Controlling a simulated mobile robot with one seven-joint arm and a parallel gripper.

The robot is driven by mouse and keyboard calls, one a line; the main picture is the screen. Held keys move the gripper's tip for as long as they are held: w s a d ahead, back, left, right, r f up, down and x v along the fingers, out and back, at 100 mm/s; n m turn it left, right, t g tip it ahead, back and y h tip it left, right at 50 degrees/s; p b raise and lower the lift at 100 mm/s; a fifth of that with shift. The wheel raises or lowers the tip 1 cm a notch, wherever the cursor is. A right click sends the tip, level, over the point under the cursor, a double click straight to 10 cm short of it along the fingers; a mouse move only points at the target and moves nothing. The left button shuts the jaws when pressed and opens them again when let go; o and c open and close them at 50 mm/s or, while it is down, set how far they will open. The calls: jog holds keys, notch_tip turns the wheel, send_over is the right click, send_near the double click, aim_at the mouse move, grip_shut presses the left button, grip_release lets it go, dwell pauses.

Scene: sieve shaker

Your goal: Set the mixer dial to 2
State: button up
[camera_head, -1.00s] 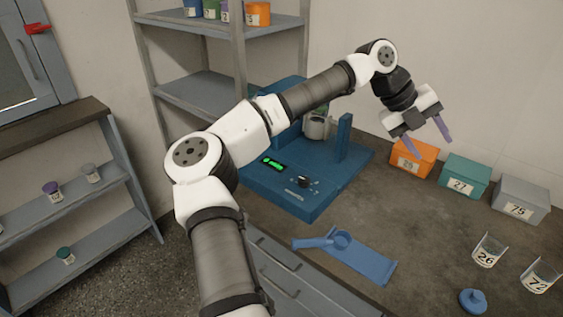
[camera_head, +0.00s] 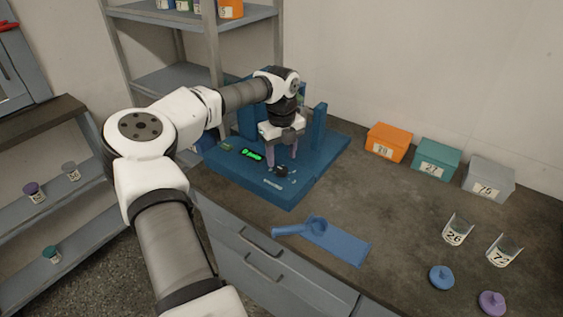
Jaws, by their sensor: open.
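The blue mixer (camera_head: 300,192) stands on the counter, with a lit green display (camera_head: 251,154) on its top face. Its small black dial (camera_head: 281,171) sits right of the display, with faint white marks beside it. The dial's setting is too small to read. My gripper (camera_head: 281,162) points down over the mixer, with its purple fingers apart and empty. The fingertips are just above and behind the dial in this view; I cannot tell whether they touch it. The arm hides part of the mixer's back.
Orange (camera_head: 388,143), teal (camera_head: 436,160) and grey (camera_head: 489,180) boxes line the wall. Clear cups (camera_head: 457,231) and lids (camera_head: 441,278) stand at right. The counter's middle is clear.

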aim_at(282, 169)
jog(key=shift+f+p, duration=0.4)
jog(key=shift+f, duration=1.85)
jog(key=c, duration=1)
